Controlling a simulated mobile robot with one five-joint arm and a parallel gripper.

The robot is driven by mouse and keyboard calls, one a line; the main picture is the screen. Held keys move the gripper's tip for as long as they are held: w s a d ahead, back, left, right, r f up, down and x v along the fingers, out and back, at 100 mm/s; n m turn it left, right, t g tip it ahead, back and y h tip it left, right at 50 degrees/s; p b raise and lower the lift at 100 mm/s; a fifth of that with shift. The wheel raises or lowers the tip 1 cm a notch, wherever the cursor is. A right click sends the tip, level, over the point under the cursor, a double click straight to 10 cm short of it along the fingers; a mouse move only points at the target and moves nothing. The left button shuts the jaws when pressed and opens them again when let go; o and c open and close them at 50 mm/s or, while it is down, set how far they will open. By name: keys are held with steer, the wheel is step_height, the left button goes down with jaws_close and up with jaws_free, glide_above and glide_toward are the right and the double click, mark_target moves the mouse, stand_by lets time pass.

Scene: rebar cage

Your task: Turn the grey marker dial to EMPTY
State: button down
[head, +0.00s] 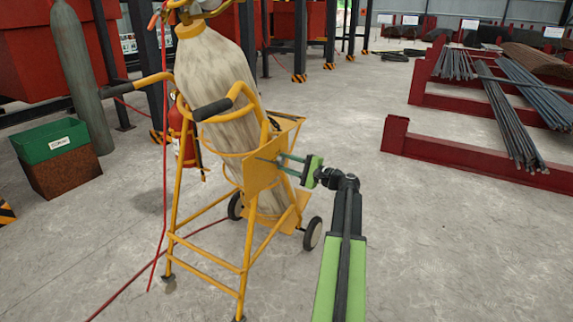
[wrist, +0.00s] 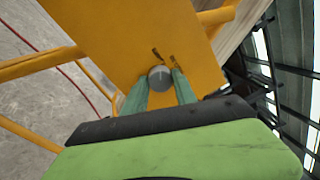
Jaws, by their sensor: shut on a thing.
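The grey marker dial (wrist: 160,76) is a small round knob on a flat yellow plate in the wrist view. Dark marks show on the plate just above it, too small to read. My gripper (wrist: 160,82) is shut on the dial, one green finger on each side. In the head view, my gripper (head: 268,161) reaches the yellow plate (head: 262,174) on the side of a yellow cylinder trolley; the dial is too small to make out there.
The trolley (head: 243,262) carries a large pale gas cylinder (head: 215,85) and stands on wheels. Red hoses hang beside it. A green bin (head: 50,141) stands at left. Red racks with steel bars (head: 510,110) are at right. Concrete floor between is clear.

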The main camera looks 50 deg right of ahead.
steer(key=shift+n, duration=0.4)
steer(key=c, duration=1)
jaws_free()
steer(key=v, duration=1.7)
steer(key=shift+s+b, duration=0.25)
steer(key=shift+b, duration=0.2)
steer(key=shift+d, duration=0.1)
